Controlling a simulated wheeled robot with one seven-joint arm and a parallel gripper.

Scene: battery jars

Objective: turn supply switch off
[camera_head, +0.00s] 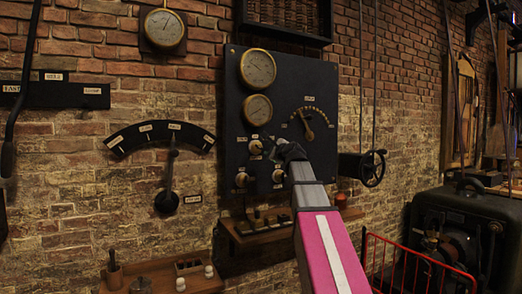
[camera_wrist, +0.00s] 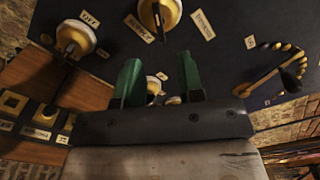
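A dark panel (camera_head: 232,100) on the brick wall carries several white-and-brass knobs. One knob (camera_head: 255,147) is left of my gripper (camera_head: 285,148); two more (camera_head: 242,179) (camera_head: 278,176) sit lower. In the wrist view, a SUPPLY label (camera_wrist: 140,28) and a DYNAMO label (camera_wrist: 202,25) flank a brass knob (camera_wrist: 160,14). An OFF label (camera_wrist: 90,20) is beside another knob (camera_wrist: 75,38). I cannot tell for sure which knob is the supply switch. My gripper's green fingers (camera_wrist: 160,80) are apart, with part of another knob (camera_wrist: 155,86) visible between them; contact is unclear.
Two round gauges (camera_head: 258,68) (camera_head: 257,110) and a lever dial (camera_head: 308,122) are on the panel. A wooden shelf (camera_head: 265,232) juts out below it. A handwheel (camera_head: 372,168) and a red rail (camera_head: 415,262) are at right.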

